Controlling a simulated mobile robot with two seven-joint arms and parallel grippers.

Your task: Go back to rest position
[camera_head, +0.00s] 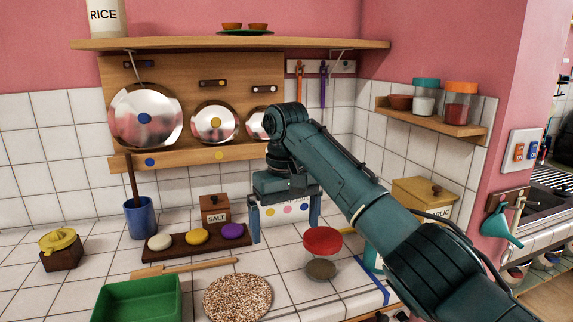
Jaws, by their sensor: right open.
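My right arm (385,205) comes in from the lower right and reaches across the counter toward the back wall. My right gripper (285,221) points downward, with its two blue fingers spread wide apart and nothing held between them. Behind it is a pale surface with coloured dots, partly hidden by the gripper. The gripper is in front of the pot-lid rack (183,158) and to the right of the dark tray (170,254). My left gripper is out of view.
A green bin (140,298), a speckled round mat (237,298) and a blue cup (140,218) are on the counter. A wall shelf (432,120) with jars is right, behind my arm.

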